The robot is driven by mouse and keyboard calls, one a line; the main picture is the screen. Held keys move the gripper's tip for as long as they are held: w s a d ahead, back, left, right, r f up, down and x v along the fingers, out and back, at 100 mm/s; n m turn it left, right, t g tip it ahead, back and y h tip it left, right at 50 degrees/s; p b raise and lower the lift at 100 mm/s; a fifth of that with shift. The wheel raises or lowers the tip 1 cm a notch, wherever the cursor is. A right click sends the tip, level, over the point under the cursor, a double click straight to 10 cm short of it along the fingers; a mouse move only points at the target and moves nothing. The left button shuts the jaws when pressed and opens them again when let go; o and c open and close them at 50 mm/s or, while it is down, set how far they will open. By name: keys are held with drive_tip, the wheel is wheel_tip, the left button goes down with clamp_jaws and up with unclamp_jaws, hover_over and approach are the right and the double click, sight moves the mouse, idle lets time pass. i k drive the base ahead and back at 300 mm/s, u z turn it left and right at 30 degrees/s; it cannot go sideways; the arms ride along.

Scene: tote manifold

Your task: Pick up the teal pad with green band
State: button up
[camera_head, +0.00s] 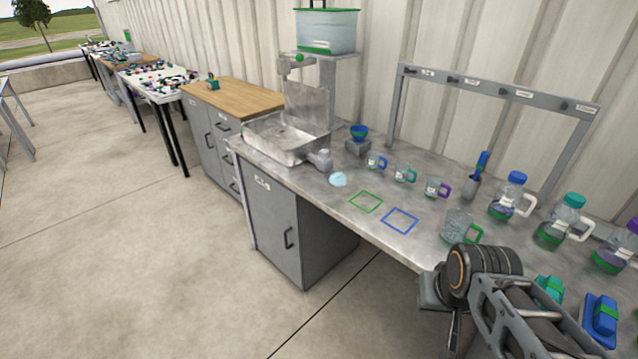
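The teal pad with a green band (549,287) lies on the grey metal bench at the lower right, partly hidden behind my arm. A blue pad with a green band (601,316) lies to its right, nearer the picture's edge. My arm reaches in from the bottom right. What seems to be my gripper (448,312) shows at the arm's left end, in front of the bench edge and left of the teal pad. It is apart from the pad. Its fingers are not clear, and I see nothing held in it.
A clear pitcher with a green handle (458,226) stands just behind my arm. Bottles with blue (508,196) and teal (560,221) caps stand behind the pads. Small mugs (404,172), a sink (283,138) and green (366,202) and blue (400,220) outlined squares are farther left. Floor left is clear.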

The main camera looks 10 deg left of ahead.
sight(552, 284)
drive_tip(key=z, duration=1.3)
drive_tip(key=k, duration=1.3)
drive_tip(key=u, duration=0.65)
drive_tip(key=i, duration=1.4)
drive_tip(key=z, duration=0.75)
drive_tip(key=i, duration=0.35)
drive_tip(key=z, duration=0.4)
